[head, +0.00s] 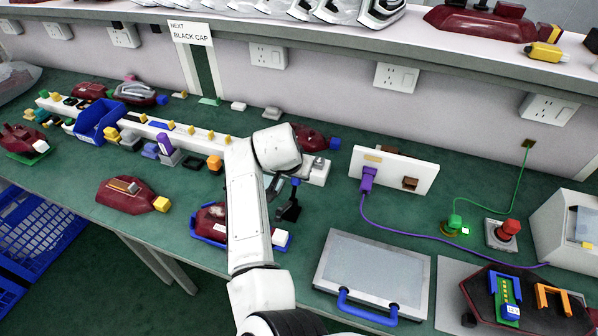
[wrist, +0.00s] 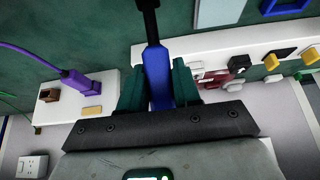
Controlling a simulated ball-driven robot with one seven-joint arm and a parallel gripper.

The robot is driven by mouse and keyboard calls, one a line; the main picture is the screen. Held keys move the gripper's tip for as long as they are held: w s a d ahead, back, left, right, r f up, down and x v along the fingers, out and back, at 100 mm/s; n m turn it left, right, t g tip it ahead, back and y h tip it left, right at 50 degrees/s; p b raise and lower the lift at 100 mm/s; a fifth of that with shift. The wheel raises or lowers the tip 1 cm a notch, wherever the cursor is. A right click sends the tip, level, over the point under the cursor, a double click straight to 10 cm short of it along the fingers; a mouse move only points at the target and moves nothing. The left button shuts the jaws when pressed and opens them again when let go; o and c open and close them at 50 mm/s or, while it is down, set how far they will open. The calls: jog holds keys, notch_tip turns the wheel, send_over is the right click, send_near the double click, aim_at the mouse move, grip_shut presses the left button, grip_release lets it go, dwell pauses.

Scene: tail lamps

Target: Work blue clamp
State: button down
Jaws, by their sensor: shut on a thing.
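The blue clamp handle (wrist: 158,75) stands between the two green fingers of my gripper (wrist: 158,88) in the wrist view. The fingers are shut on it, and a black rod leads from its far end. In the head view the clamp shows as a black upright piece (head: 289,209) with a blue tip, just right of my forearm. My gripper (head: 275,186) is at its upper end, partly hidden by my arm. A dark red lamp (head: 211,215) sits in a blue cradle beside the clamp, partly covered by my forearm.
A white board (head: 400,172) with a purple plug (head: 367,180) stands to the right. A grey plate with a blue handle (head: 372,270) lies in front of it. Another red lamp (head: 127,194) lies to the left. A white rail with a blue bin (head: 98,120) runs behind.

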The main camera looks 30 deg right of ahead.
jog(key=shift+s+a+r+t+h+b, duration=0.15)
jog(key=shift+s+a+t+h+b, duration=0.15)
jog(key=shift+a+t+h+b, duration=0.35)
jog(key=shift+d, duration=0.2)
jog(key=c, duration=0.9)
grip_release()
jog(key=v, duration=1.1)
jog(key=shift+w, duration=0.15)
